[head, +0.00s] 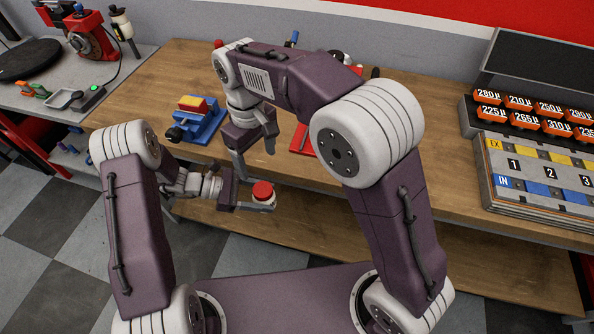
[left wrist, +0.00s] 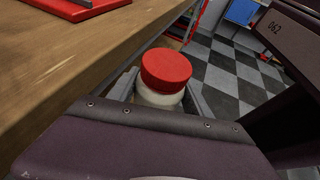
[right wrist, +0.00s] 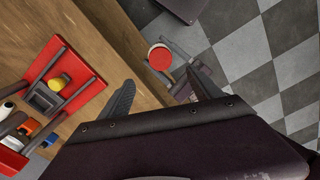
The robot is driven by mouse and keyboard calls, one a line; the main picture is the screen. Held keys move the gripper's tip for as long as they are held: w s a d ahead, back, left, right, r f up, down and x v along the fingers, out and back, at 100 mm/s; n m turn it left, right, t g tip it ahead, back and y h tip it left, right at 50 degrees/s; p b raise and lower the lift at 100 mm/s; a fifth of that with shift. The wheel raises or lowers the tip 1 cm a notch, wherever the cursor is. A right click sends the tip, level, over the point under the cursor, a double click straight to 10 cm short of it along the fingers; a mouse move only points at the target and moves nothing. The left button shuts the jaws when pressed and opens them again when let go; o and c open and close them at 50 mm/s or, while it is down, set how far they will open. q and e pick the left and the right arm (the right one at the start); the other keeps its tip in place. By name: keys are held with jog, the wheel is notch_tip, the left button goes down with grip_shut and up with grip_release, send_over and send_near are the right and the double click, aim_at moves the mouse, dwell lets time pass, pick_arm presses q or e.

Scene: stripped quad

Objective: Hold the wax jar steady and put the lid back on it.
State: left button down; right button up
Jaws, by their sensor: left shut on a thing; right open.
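The wax jar (head: 262,204) is a small pale jar held in front of the bench edge, above the floor. Its red lid (head: 263,190) sits on top of it; the pale jar body (left wrist: 158,97) shows under the red lid (left wrist: 166,70) in the left wrist view. I cannot tell how tightly the lid is seated. My left gripper (head: 259,207) is shut around the jar body. My right gripper (head: 255,165) is open and empty, above and slightly left of the jar. In the right wrist view the lid (right wrist: 160,57) shows beyond the open fingers (right wrist: 161,79), apart from them.
The wooden bench (head: 460,222) runs behind the jar. A blue vise-like fixture (head: 205,124) and a red tray (right wrist: 92,92) with small items lie on it. A rack of orange numbered blocks (head: 540,113) stands at right. Floor space is open beside the jar.

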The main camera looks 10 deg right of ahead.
jog(key=d+f+m+t, duration=0.1)
jog(key=d+f+m, duration=0.25)
jog(key=f, duration=0.35)
pick_arm(q)
jog(key=shift+d, duration=0.1)
jog(key=shift+s, duration=0.1)
pick_arm(e)
jog(key=s+d+f+m, duration=0.2)
jog(key=s+d, duration=0.3)
jog(key=d, duration=0.4)
jog(key=s+d+f+m, duration=0.2)
jog(key=s+d+m, duration=0.2)
jog(key=d, duration=0.5)
jog(key=shift+s+d, duration=0.3)
jog(key=shift+s, duration=0.75)
